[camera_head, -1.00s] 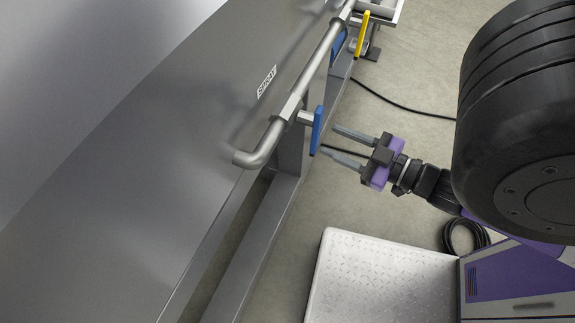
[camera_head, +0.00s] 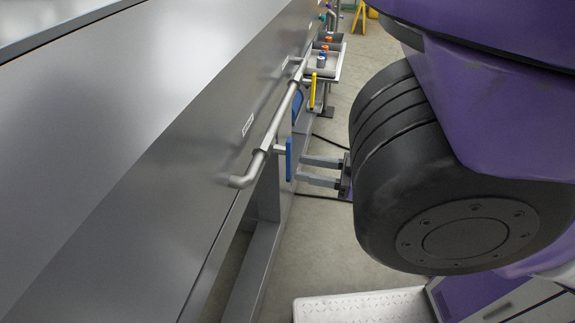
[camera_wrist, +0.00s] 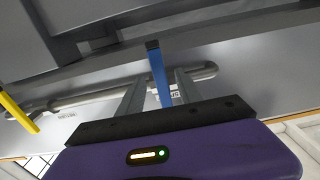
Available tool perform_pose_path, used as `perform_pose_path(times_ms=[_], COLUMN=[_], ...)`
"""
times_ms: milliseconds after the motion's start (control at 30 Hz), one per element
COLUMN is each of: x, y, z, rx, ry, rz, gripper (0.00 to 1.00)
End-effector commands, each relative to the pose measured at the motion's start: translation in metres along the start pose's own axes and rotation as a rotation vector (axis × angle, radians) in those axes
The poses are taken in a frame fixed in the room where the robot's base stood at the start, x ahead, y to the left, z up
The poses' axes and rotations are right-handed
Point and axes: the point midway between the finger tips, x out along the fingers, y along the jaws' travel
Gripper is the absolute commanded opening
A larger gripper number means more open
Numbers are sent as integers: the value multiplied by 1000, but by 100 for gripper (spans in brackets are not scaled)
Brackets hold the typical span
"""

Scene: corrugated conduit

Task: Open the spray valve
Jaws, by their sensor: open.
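The spray valve's blue lever handle (camera_head: 289,159) hangs on the grey pipe (camera_head: 270,140) at the side of the steel machine, below a small white label (camera_head: 248,126). In the wrist view the blue lever (camera_wrist: 158,72) appears between my two fingers, and the label reads as SPRAY (camera_wrist: 174,95). My gripper (camera_head: 302,168) is open and empty, just right of the lever in the head view, with its fingertips close to it. I cannot tell whether either finger touches it. My wrist and forearm are mostly hidden behind my own dark arm joint.
A yellow lever (camera_head: 312,92) hangs farther along the same machine and shows at left in the wrist view (camera_wrist: 18,112). A steel tray (camera_head: 322,68) with coloured-top items stands beyond it. A white platform (camera_head: 365,307) lies at the bottom. A black cable crosses the floor.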

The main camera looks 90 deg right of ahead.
Motion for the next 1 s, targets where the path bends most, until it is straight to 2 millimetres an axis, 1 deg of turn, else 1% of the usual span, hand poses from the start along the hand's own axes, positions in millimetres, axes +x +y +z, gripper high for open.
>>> perform_pose_path(times_ms=[33, 100, 300, 433, 667, 700, 867, 900, 1000], x=[10, 21, 44, 50, 51, 51, 50, 50, 50], y=[-1, -1, 0, 0, 0, 0, 0, 0, 0], z=[-2, -1, -1, 0, 0, 0, 0, 0, 0], rx=[0, -1, -1, -1, -2, -2, -1, -1, -1], ry=[4, 3, 2, 0, 0, 0, 0, 0, 0], rz=[-3, -3, -1, 0, 0, 0, 0, 0, 0], gripper=[42, 42, 42, 42, 42, 40, 8, 1, 0])
